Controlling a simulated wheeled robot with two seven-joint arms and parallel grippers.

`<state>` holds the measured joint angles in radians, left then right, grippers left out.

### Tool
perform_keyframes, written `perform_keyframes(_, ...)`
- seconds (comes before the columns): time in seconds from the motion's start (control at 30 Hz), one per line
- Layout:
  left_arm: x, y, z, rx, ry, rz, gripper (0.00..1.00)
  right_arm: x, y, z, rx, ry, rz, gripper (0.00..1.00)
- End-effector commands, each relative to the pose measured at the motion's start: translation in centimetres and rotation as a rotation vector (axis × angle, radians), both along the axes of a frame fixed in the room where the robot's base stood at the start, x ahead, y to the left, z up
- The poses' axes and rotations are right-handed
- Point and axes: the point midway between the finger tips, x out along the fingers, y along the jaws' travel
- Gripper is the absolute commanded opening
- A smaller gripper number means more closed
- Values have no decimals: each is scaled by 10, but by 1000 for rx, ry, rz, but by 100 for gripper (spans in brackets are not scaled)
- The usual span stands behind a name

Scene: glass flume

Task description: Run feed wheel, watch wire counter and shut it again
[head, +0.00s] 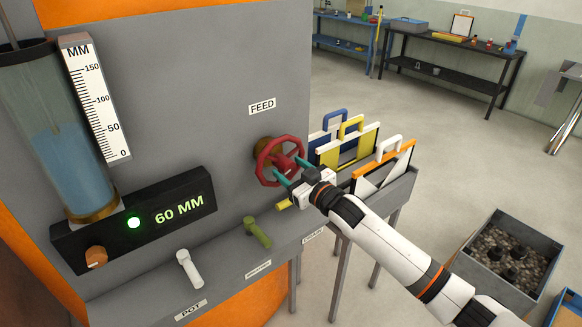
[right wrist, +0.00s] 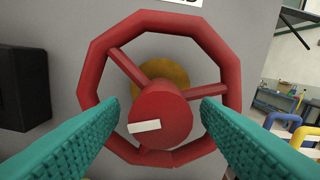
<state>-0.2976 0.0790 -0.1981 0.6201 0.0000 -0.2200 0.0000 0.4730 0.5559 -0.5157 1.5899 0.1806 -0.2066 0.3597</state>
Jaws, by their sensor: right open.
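The red feed wheel (head: 280,161) is on the grey panel under a FEED label (head: 262,106). My right gripper (head: 287,178) is at the wheel's lower right side. In the right wrist view its teal fingers (right wrist: 160,115) are open on either side of the wheel's hub (right wrist: 160,114), with gaps on both sides. A white mark on the hub points left and slightly down. The counter (head: 179,208) reads 60 MM in green, with a lit green lamp (head: 133,223) beside it. My left gripper is not in view.
A glass cylinder (head: 62,160) of blue liquid stands by an MM scale (head: 95,98). White (head: 189,268) and green (head: 257,231) levers project below. A rack of coloured frames (head: 352,150) stands close right of the wheel. A stone-filled bin (head: 540,245) is on the floor.

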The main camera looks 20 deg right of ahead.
Motion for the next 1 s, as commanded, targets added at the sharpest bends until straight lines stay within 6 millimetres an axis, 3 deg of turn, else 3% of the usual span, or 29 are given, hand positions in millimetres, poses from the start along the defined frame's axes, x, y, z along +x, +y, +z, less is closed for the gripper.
perform_keyframes(0.33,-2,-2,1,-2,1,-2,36,3,2,0,-1,1,0,56)
perform_keyframes(0.67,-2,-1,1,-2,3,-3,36,3,1,0,-1,0,0,2)
perform_keyframes(1.0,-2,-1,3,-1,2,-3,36,3,1,0,37,13,0,0)
